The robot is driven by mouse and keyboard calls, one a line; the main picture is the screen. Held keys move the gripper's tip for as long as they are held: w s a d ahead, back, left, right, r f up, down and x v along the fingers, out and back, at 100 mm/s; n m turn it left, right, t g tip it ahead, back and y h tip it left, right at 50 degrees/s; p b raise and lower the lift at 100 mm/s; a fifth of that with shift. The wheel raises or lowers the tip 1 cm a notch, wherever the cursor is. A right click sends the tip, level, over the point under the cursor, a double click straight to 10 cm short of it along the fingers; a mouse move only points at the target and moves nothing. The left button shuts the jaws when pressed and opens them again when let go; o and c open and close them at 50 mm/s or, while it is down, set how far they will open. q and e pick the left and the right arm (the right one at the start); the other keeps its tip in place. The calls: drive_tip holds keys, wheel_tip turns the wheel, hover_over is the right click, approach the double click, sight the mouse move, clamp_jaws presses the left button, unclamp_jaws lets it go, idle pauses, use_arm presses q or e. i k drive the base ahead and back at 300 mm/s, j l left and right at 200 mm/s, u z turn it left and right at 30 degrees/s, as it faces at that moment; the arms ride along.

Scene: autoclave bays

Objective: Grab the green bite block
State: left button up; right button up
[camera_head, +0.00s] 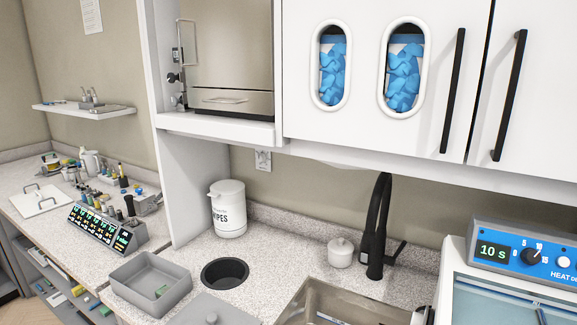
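A small green piece (161,291) lies inside the grey open bin (127,272) on the counter, at the lower left of the middle. It may be the green bite block, but it is too small to be sure. Another green item (104,311) shows on the lower shelf at the left, among small boxes; I cannot tell what it is. Neither of my grippers can be made out in the head view.
A dark round opening (225,273) and a grey lidded container (212,311) are beside the bin. A wipes tub (228,208) stands behind. The sink (340,305), black faucet (376,232) and heat unit (522,255) are to the right. A display block (105,230) stands left.

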sight(161, 290)
drive_tip(key=i+j+z, duration=0.1)
drive_tip(key=j, duration=0.5)
drive_tip(key=i+j+z, duration=0.1)
drive_tip(key=i+j, duration=0.2)
drive_tip(key=j, duration=0.3)
drive_tip(key=i+j+z, duration=0.15)
drive_tip(key=j, duration=0.45)
drive_tip(key=i+j+z, duration=0.1)
drive_tip(key=j, duration=0.55)
drive_tip(key=i+j+z, duration=0.1)
drive_tip(key=j, duration=0.5)
drive_tip(key=i+j+z, duration=0.1)
drive_tip(key=j, duration=0.6)
drive_tip(key=i+j+z, duration=0.1)
drive_tip(key=j, duration=0.55)
drive_tip(key=i, duration=0.1)
